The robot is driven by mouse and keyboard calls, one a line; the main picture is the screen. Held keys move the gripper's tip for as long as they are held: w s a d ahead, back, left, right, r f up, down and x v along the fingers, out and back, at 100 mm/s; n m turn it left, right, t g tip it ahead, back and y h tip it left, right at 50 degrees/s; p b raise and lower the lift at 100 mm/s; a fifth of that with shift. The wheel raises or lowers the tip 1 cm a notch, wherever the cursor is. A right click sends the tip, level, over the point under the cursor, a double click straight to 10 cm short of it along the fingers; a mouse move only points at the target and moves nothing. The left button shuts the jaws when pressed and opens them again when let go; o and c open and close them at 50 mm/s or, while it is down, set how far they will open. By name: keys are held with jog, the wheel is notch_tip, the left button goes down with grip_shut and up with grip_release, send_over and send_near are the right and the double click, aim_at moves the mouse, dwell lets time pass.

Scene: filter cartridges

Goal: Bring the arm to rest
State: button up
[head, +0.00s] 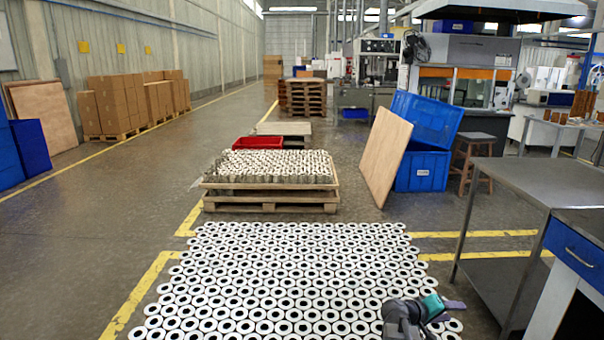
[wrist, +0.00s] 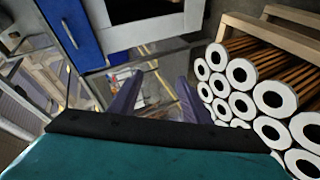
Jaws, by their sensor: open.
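My gripper (wrist: 160,98) shows in the wrist view with its two purple fingers spread apart and nothing between them. In the head view my gripper (head: 455,304) is at the bottom right, over the right edge of the packed filter cartridges (head: 290,270). The cartridges have white ring ends with dark centres and stand in close rows. In the wrist view several cartridges (wrist: 243,72) are at the right, with brown pleated sides, beside the fingers and apart from them.
A metal table (head: 540,185) and a blue-drawer cabinet (head: 578,247) stand close at the right. A pallet (head: 270,203) of more cartridges is ahead, with a leaning board (head: 385,155) and blue crates (head: 422,170) to its right.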

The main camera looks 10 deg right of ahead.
jog(key=s+a+f+n+y+p, duration=0.1)
jog(key=a+f+y+p, duration=0.1)
jog(key=a+f+p, duration=0.3)
jog(key=a+f+n+y+p, duration=0.1)
jog(key=a+f, duration=0.2)
jog(key=a, duration=0.5)
jog(key=s+a+f+g+y+p, duration=0.2)
jog(key=s+a+f+y+p, duration=0.1)
jog(key=s+a, duration=0.6)
jog(key=s+a+f+g+y+p, duration=0.2)
jog(key=s+a, duration=0.6)
jog(key=a, duration=0.4)
jog(key=s+a+f+g+y+p, duration=0.3)
jog(key=s+a+f+y+p, duration=0.2)
jog(key=s+a+f, duration=0.2)
jog(key=s+a, duration=0.2)
jog(key=a, duration=0.2)
jog(key=shift+s+a+f+n, duration=0.3)
jog(key=shift+s+a, duration=0.05)
